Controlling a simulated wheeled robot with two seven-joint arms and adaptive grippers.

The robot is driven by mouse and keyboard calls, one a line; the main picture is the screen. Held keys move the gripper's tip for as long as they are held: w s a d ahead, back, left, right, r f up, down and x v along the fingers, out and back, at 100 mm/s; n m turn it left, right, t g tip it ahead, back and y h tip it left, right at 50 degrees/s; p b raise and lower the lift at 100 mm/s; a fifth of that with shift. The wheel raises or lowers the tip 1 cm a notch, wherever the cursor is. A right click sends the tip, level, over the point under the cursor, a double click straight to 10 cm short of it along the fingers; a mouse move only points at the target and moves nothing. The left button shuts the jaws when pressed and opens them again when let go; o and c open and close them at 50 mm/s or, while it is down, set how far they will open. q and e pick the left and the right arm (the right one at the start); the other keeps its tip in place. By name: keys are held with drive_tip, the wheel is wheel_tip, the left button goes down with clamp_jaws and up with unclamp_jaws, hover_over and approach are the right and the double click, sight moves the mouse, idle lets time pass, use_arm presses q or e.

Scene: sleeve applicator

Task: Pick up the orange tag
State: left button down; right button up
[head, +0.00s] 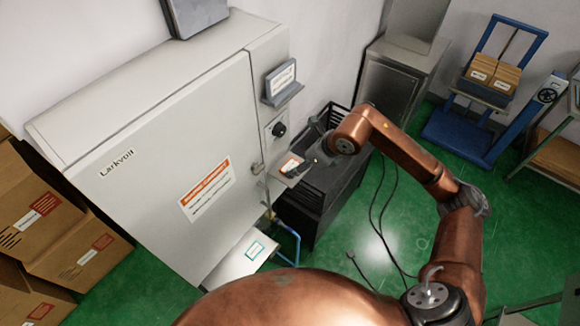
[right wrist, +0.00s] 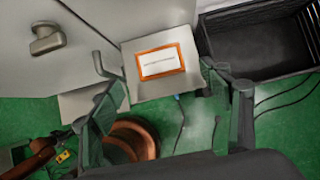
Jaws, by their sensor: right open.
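The orange tag is a white card with an orange border (head: 290,165). It lies on a small grey shelf (right wrist: 151,91) on the right side of the grey cabinet. In the right wrist view the orange tag (right wrist: 160,62) is seen flat, with its print too small to read. My right gripper (head: 300,165) is at this shelf, partly over the tag in the head view. In the right wrist view its open fingers (right wrist: 163,92) stand apart, on either side of the shelf, with nothing between them held. My left gripper is not in view.
The cabinet (head: 150,130) stands left of the shelf, with a handle (right wrist: 46,38) near it. A black crate (head: 335,190) stands right of the shelf. Cables lie on the green floor.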

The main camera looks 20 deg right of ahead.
sight(291, 167)
drive_tip(key=p+x, duration=0.1)
drive_tip(key=x, duration=0.3)
drive_tip(key=shift+w+a+f, duration=0.15)
drive_tip(key=shift+w, duration=0.05)
drive_tip(key=c, duration=1.1)
